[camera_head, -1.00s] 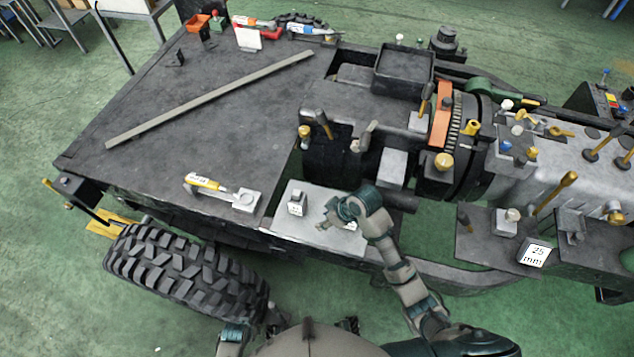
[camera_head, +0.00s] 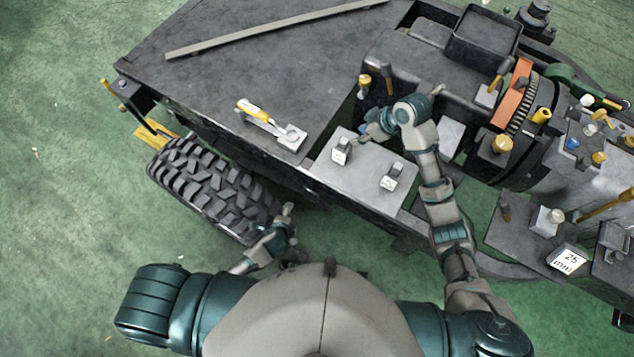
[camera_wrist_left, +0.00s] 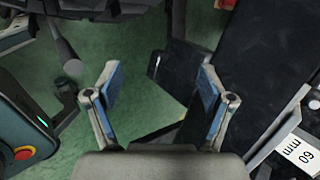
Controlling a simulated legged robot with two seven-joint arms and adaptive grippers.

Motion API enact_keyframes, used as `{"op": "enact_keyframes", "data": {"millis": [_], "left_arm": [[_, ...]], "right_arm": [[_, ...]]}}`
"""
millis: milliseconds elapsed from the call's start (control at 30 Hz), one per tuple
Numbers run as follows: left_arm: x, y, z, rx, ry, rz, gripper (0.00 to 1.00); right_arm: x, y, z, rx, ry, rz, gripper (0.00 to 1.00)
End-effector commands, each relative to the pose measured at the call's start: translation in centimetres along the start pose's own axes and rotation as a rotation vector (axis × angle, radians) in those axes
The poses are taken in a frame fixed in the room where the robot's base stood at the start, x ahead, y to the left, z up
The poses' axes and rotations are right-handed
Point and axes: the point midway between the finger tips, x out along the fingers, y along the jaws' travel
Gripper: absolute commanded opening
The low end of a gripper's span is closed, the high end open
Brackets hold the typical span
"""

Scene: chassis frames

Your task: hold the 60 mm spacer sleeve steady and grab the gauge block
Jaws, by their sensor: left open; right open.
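Two small metal blocks with pale labels, a left block (camera_head: 341,151) and a right block (camera_head: 391,178), sit on a bright metal plate (camera_head: 362,193) at the chassis edge. Their labels are too small to read in the head view, so I cannot tell which is the sleeve and which the gauge block. My right gripper (camera_head: 370,133) is open just beyond the left block, apparently empty. My left gripper (camera_head: 286,212) is open and empty beside the wheel, short of the plate. It also shows in the left wrist view (camera_wrist_left: 159,82), where a "60 mm" label (camera_wrist_left: 300,152) lies at lower right.
A yellow-handled tool (camera_head: 255,112) lies on the dark deck left of the plate. The large tyre (camera_head: 212,185) stands near my left arm. A block with a "25 mm" label (camera_head: 567,261) is at the right. Gear housings and upright pegs crowd the right side.

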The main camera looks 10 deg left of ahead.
Motion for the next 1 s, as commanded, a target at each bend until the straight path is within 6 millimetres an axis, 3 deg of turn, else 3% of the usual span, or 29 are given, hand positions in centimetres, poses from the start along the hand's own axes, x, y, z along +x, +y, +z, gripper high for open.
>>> {"op": "enact_keyframes", "data": {"millis": [33, 100, 200, 300, 400, 533, 667, 1000], "left_arm": [[-0.9, -3.3, -0.9, 0.187, 0.017, -0.088, 0.81], [-2.6, -7.2, -2.4, 0.476, 0.020, -0.211, 0.81], [-5.4, -11.4, -4.4, 0.858, -0.010, -0.376, 0.81], [-8.2, -14.3, -6.2, 1.178, -0.070, -0.514, 0.81], [-10.4, -15.9, -7.5, 1.415, -0.135, -0.616, 0.81], [-12.3, -16.9, -8.2, 1.596, -0.199, -0.696, 0.81], [-12.7, -17.4, -8.5, 1.663, -0.228, -0.725, 0.81], [-8.1, -20.6, -10.5, 1.667, -0.230, -0.725, 0.81]], "right_arm": [[-0.1, 0.0, 0.1, 0.000, 0.001, 0.000, 0.42], [-0.1, 0.1, 0.2, 0.001, 0.003, 0.000, 0.42], [-0.2, 0.1, 0.4, 0.001, 0.004, 0.000, 0.42], [-0.3, 0.2, 0.6, 0.002, 0.006, -0.001, 0.42], [-0.3, 0.2, 0.6, 0.002, 0.006, -0.001, 0.42], [-0.2, 0.1, 0.4, 0.001, 0.004, 0.000, 0.42], [-0.1, 0.1, 0.2, 0.001, 0.003, 0.000, 0.42], [-0.1, 0.1, 0.3, 0.001, 0.003, 0.000, 0.42]]}}
